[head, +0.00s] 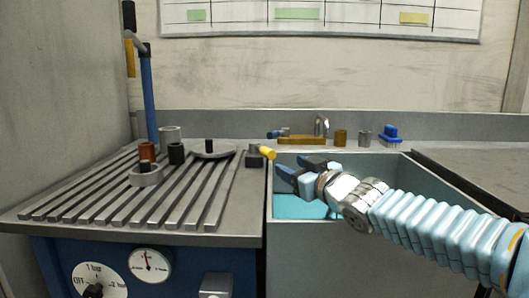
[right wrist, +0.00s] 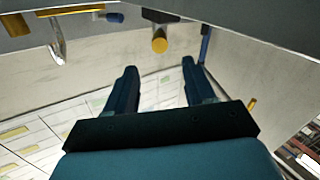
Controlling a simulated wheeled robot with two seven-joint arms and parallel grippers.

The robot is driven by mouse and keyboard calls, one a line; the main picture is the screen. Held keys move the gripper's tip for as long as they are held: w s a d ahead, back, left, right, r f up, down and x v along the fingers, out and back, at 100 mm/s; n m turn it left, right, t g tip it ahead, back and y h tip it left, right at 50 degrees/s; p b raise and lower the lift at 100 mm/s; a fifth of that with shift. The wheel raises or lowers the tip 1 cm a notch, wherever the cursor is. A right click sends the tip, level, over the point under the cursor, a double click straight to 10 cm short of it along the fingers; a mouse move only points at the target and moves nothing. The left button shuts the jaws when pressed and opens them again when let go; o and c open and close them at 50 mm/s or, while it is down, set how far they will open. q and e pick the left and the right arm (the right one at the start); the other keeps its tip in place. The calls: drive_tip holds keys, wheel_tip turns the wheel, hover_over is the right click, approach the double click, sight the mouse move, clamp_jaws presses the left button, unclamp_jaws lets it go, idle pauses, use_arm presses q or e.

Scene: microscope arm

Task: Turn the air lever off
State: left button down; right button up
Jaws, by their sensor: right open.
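What looks like the air lever (head: 265,152) has a yellow end and sits on a small dark block at the right edge of the grooved bench. It points out toward the sink side. In the right wrist view the lever's round yellow end (right wrist: 160,43) shows beyond the fingertips, roughly between them across the picture. My right gripper (head: 288,167) is open and empty, over the sink just right of and a little below the lever, apart from it. Its two fingers (right wrist: 160,70) show in the right wrist view. My left gripper is not in view.
The grooved bench (head: 100,210) holds several small cylinders, a round plate (head: 213,149) and a tall blue post (head: 149,100) at the back left. The sink (head: 350,167) lies to the right. A faucet (head: 321,126), small jars and a blue brush (head: 390,134) stand behind it.

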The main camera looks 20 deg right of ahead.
sight(275, 157)
drive_tip(key=p+x, duration=0.1)
drive_tip(key=x, duration=1)
drive_tip(key=shift+w, duration=0.15)
clamp_jaws()
